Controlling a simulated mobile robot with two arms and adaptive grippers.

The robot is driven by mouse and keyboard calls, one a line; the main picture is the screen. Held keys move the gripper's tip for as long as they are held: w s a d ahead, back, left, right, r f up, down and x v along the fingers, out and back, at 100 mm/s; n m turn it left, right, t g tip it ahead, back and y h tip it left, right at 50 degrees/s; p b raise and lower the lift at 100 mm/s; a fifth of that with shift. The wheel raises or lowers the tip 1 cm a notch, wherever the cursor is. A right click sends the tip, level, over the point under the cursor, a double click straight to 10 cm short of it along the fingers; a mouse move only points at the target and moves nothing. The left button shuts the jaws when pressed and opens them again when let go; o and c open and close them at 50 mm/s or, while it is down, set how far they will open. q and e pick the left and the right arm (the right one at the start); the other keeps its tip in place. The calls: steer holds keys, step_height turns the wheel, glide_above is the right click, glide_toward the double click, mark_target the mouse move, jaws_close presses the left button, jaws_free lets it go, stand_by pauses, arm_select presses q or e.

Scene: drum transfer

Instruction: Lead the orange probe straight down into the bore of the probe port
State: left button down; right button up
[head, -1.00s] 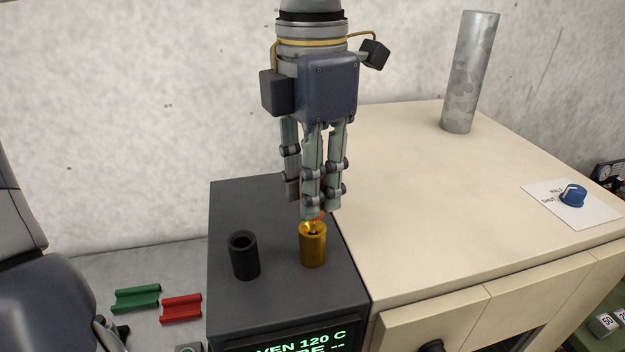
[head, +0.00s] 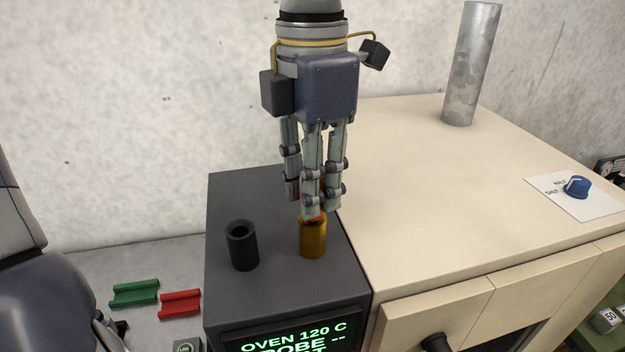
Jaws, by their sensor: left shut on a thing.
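My left gripper (head: 318,207) points straight down from the top of the head view. Its fingers are shut on the orange probe (head: 322,188), which shows only as slivers between and below them. Right under the fingertips stands a brass-coloured cylinder (head: 313,241), seemingly the probe port, upright on the dark box. The fingertips overlap its top rim in the picture and hide its bore. I cannot tell whether the probe's tip is inside. My right gripper is not in view.
A black hollow cylinder (head: 243,246) stands left of the brass one on the dark box (head: 275,290), whose display reads "OVEN 120 C". A cream cabinet (head: 420,170) adjoins at right, with a grey metal cylinder (head: 472,65) and blue knob (head: 577,187). Green (head: 134,293) and red (head: 180,303) holders lie at left.

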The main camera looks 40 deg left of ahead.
arm_select(q)
steer(key=shift+f, duration=0.2)
stand_by(0.3)
steer(key=c, duration=1.3)
jaws_free()
steer(key=o, duration=0.6)
steer(key=shift+c, duration=0.2)
steer(key=shift+r+p, duration=2.7)
steer(key=shift+r, duration=1.1)
steer(key=shift+f, duration=0.15)
